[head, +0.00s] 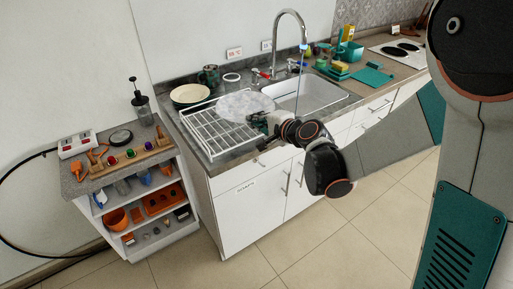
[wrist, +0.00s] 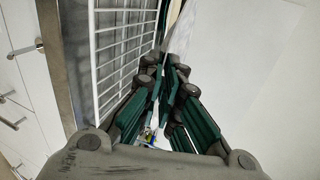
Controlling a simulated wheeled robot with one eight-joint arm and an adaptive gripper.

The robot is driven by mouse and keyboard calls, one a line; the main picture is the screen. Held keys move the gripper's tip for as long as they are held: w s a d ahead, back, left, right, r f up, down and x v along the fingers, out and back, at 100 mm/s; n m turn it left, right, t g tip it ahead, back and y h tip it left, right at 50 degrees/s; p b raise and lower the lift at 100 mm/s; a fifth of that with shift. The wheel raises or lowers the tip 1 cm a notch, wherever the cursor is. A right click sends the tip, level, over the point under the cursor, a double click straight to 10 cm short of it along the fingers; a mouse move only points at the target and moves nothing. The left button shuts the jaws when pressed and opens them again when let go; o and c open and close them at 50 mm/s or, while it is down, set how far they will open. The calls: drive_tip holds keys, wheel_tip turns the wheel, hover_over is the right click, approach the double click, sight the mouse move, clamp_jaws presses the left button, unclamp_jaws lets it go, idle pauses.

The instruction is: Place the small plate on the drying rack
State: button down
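A pale, grey-white plate (head: 243,104) shows in the head view above the right part of the white wire drying rack (head: 200,131). My gripper (head: 259,121) is at the plate's near right edge and appears shut on it. In the wrist view my gripper's fingers (wrist: 164,82) are close together, with a pale surface, likely the plate (wrist: 184,36), running up from between them. The rack (wrist: 112,45) lies left of the fingers there. I cannot tell whether the plate touches the rack. A second, cream plate with a dark rim (head: 190,94) lies behind the rack.
The white sink (head: 310,94) with a tall faucet (head: 290,14) is right of the rack. A dark green mug (head: 209,75) stands behind. Teal items (head: 371,76) lie farther right. A low shelf (head: 125,160) with tools stands at left.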

wheel_tip(320, 180, down, 10)
drive_tip(key=b, duration=0.3)
drive_tip(key=shift+r, duration=0.25)
drive_tip(key=c, duration=1.8)
unclamp_jaws()
drive_tip(key=p+v, duration=0.2)
drive_tip(key=v, duration=1)
